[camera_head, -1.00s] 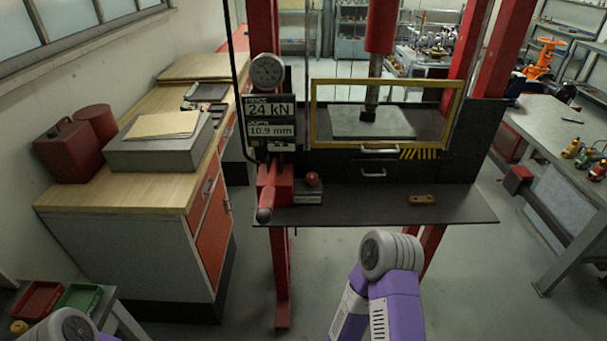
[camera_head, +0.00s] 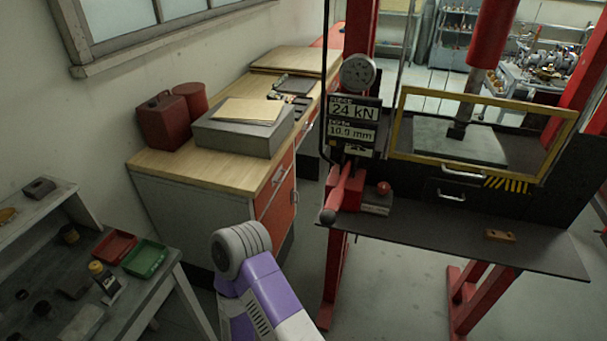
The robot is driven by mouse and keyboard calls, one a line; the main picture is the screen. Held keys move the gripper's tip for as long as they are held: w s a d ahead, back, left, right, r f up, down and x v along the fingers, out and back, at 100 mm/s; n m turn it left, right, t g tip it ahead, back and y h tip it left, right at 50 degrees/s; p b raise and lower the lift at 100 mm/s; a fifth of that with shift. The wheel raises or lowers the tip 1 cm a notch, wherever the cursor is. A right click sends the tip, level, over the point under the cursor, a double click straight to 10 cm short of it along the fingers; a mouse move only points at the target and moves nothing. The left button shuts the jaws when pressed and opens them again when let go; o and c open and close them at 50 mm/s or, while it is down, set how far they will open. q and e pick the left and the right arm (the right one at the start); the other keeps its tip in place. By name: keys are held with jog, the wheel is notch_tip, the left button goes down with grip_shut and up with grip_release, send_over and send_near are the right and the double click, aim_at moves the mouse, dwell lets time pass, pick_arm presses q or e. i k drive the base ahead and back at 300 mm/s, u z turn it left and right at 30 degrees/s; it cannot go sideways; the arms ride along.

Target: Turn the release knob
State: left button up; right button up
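A small round red knob (camera_head: 383,188) sits on a grey block (camera_head: 376,208) at the left of the press table. I take it to be the release knob. A red lever with a dark ball end (camera_head: 340,190) stands close on its left. Neither of my grippers is in view. One purple arm of mine with a grey joint reaches in at the bottom, well below and left of the knob, and its gripper is hidden.
The red press has a yellow-framed guard (camera_head: 395,128) and a display (camera_head: 352,122) reading 24 kN. A brown block (camera_head: 500,236) lies on the press table (camera_head: 450,238). A wooden-topped cabinet (camera_head: 160,168) stands left. A bench with a green tray (camera_head: 146,258) is at lower left.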

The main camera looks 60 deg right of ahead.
aim_at(383, 188)
jog(key=u, duration=0.45)
jog(key=k, duration=0.7)
jog(key=z, duration=1.4)
